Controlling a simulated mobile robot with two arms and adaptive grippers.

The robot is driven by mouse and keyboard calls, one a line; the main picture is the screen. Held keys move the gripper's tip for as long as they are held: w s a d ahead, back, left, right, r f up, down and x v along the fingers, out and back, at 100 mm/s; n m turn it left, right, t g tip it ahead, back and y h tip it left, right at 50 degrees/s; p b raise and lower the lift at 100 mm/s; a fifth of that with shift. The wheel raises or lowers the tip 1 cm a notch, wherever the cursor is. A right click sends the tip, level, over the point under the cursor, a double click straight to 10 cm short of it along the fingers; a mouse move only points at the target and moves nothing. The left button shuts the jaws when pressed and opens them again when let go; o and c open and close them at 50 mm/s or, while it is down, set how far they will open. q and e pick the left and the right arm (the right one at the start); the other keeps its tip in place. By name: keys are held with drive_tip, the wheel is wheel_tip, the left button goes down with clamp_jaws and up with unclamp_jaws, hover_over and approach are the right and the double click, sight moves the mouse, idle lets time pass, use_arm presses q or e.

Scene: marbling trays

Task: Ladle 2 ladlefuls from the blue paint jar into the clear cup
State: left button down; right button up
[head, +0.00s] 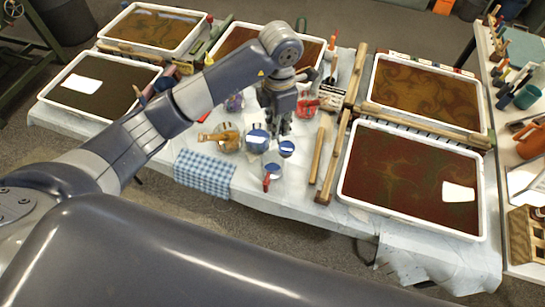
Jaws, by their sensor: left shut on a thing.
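My left gripper (279,123) points down over the middle of the table. It is shut on a slim thing, most likely the ladle, whose handle is mostly hidden by the fingers. The blue paint jar (257,140) stands just left of and below the fingertips, with blue at its top. A smaller round vessel with blue in it (287,148) sits just below the fingertips; I cannot tell whether it is the clear cup or the ladle's bowl. Another small blue-filled vessel (272,169) stands nearer the front edge. My right gripper is out of view.
A blue checked cloth (204,174) hangs over the front edge. White marbling trays (345,190) flank the middle. Wooden bars (332,165) lie to the right. A red-handled tool (267,183) lies near the front.

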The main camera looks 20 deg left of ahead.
sight(283, 150)
use_arm(q)
drive_tip(key=f+n+p, duration=0.1)
drive_tip(key=f+n, duration=0.1)
drive_tip(key=n, duration=0.4)
drive_tip(key=d+f+n+p, duration=0.1)
drive_tip(key=f+n+p, duration=0.1)
drive_tip(key=n, duration=0.5)
drive_tip(key=w+d+f+n+p, duration=0.1)
drive_tip(key=f+n+p, duration=0.1)
drive_tip(key=n, duration=0.4)
drive_tip(key=shift+w+f+n, duration=0.1)
drive_tip(key=shift+f+n, duration=0.1)
drive_tip(key=shift+n, duration=0.2)
drive_tip(key=n, duration=0.1)
drive_tip(key=s+f+n+p, duration=0.1)
drive_tip(key=n, duration=0.1)
drive_tip(key=f+n, duration=0.1)
drive_tip(key=n, duration=0.1)
drive_tip(key=shift+s+d+f+p, duration=0.15)
drive_tip(key=shift+d+f+p, duration=0.05)
drive_tip(key=shift+d+p, duration=0.15)
drive_tip(key=shift+s+a+h, duration=0.1)
drive_tip(key=shift+a+h, duration=0.15)
drive_tip(key=shift+h, duration=0.05)
drive_tip(key=shift+s+a+t+h, duration=0.1)
drive_tip(key=shift+a+t+h, duration=0.2)
